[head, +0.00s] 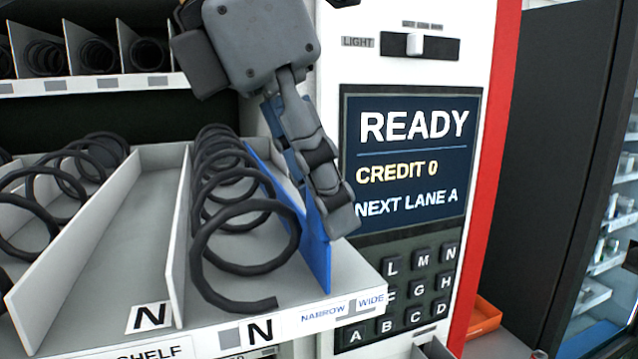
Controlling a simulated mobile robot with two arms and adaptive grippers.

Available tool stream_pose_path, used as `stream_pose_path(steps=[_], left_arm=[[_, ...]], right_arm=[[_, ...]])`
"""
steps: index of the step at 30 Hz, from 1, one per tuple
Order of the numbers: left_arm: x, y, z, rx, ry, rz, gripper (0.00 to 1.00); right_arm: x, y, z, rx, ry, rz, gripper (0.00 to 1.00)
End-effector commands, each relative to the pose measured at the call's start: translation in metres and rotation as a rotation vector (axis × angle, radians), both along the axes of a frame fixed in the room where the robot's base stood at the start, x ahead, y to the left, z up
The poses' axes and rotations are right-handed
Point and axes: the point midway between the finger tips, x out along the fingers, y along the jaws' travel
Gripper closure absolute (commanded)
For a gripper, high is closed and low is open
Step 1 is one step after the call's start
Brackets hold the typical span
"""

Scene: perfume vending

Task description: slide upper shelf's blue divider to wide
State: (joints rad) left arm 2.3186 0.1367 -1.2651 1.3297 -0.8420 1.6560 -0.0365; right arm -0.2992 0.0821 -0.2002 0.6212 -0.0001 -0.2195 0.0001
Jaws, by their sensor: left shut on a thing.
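The blue divider (318,250) stands upright at the right end of the pulled-out upper shelf (85,290), beside a black spiral coil (245,210). Its front lower end is above the right part of the NARROW label (322,312), left of the WIDE label (371,299). My left gripper (332,212) comes down from above and is shut on the divider's upper edge towards its front. The fingers hide part of that edge. My right gripper is not in view.
The keypad (408,295) and the screen (412,165) reading READY are close right of the divider. Other coils and white dividers (175,235) fill the shelf to the left. A higher shelf (95,85) is behind. An orange bin (485,318) is at lower right.

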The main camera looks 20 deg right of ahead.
Motion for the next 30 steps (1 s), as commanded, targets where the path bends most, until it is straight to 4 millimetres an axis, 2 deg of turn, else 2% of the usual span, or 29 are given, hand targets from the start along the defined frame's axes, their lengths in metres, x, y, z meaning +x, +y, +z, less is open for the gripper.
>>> stream_pose_path(steps=[5,13,23,24,26,27,30], left_arm=[[0.0,-0.005,0.0,0.0,0.001,-0.001,1.0],[0.001,-0.042,0.001,-0.001,0.0,-0.002,1.0],[0.002,-0.045,0.001,-0.004,0.0,-0.001,1.0],[0.002,-0.045,0.001,-0.004,-0.001,-0.001,0.6],[0.002,-0.045,0.001,-0.003,0.0,-0.001,0.48],[0.002,-0.045,0.001,-0.002,0.0,-0.001,0.45],[0.002,-0.045,0.0,-0.001,0.0,-0.001,0.45]], right_arm=[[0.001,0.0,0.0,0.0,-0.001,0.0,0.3],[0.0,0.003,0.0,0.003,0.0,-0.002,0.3],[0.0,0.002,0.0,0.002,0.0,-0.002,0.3],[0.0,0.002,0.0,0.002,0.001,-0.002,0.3],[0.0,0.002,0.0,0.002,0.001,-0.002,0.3],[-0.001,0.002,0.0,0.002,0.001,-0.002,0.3],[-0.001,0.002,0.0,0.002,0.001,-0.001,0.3]])
